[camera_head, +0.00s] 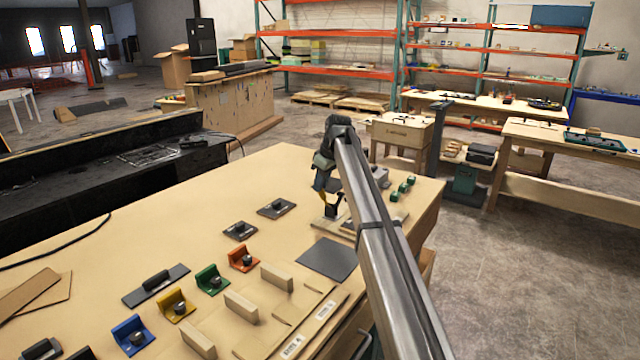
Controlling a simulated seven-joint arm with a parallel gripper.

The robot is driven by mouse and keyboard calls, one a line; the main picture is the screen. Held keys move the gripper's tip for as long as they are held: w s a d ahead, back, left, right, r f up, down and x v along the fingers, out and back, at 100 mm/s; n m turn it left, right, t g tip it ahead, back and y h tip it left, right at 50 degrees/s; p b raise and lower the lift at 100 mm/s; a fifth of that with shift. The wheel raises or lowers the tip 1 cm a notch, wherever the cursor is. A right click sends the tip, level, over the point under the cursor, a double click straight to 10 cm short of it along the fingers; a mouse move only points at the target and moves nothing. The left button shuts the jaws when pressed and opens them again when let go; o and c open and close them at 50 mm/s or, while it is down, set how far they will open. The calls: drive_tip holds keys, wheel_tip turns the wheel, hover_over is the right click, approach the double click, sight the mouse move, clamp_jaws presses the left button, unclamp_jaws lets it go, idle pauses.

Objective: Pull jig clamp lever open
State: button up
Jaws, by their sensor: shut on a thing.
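The jig (375,222) is a light plate near the far right corner of the wooden table, partly hidden behind my arm. Its clamp lever is small and dark beneath my gripper and is mostly hidden, so its angle is hard to tell. My gripper (328,205) points down over the left side of the jig, with its fingers shut on the lever. The contact itself is too small to see clearly.
Green parts (403,188) stand right of my arm. A dark grey mat (329,258) lies in front of the jig. Coloured brackets, including an orange one (243,259), and wooden blocks (241,306) fill the near table. The table's left rear surface is clear.

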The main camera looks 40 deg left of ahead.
drive_tip(key=shift+d+r, duration=0.25)
drive_tip(key=shift+d, duration=0.45)
drive_tip(key=shift+d+r, duration=0.2)
drive_tip(key=shift+d, duration=0.4)
drive_tip(key=o, duration=1.5)
